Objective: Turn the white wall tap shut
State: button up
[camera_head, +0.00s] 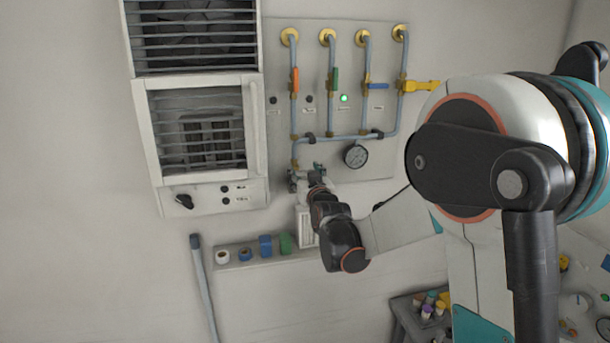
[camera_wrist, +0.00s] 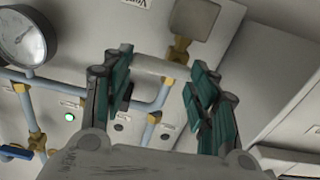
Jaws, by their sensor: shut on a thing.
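My gripper (camera_head: 308,178) is at the lower left of the pipe panel, below the lower pipe. It also shows in the wrist view (camera_wrist: 160,80), with teal finger pads on both sides of a short white bar, which I take for the white tap's handle (camera_wrist: 158,67). The gripper is shut on this handle, one finger at each end. The handle lies across the picture, beside a brass fitting (camera_wrist: 179,52) on the pipe. In the head view the tap is mostly hidden by my gripper, and its exact angle cannot be told.
The pipe panel (camera_head: 330,180) has orange (camera_head: 295,80), green (camera_head: 335,78), blue (camera_head: 378,86) and yellow (camera_head: 424,85) handles above. A pressure gauge (camera_head: 355,155) is close right of my gripper. A louvred cabinet (camera_head: 152,130) stands left, a shelf with tape rolls (camera_head: 265,245) below.

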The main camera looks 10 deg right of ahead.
jog(key=shift+f+b, duration=0.1)
jog(key=shift+b, duration=0.25)
jog(key=shift+m+b, duration=0.4)
jog(key=o, duration=1)
jog(key=shift+o, duration=0.2)
jog(key=s, duration=1.2)
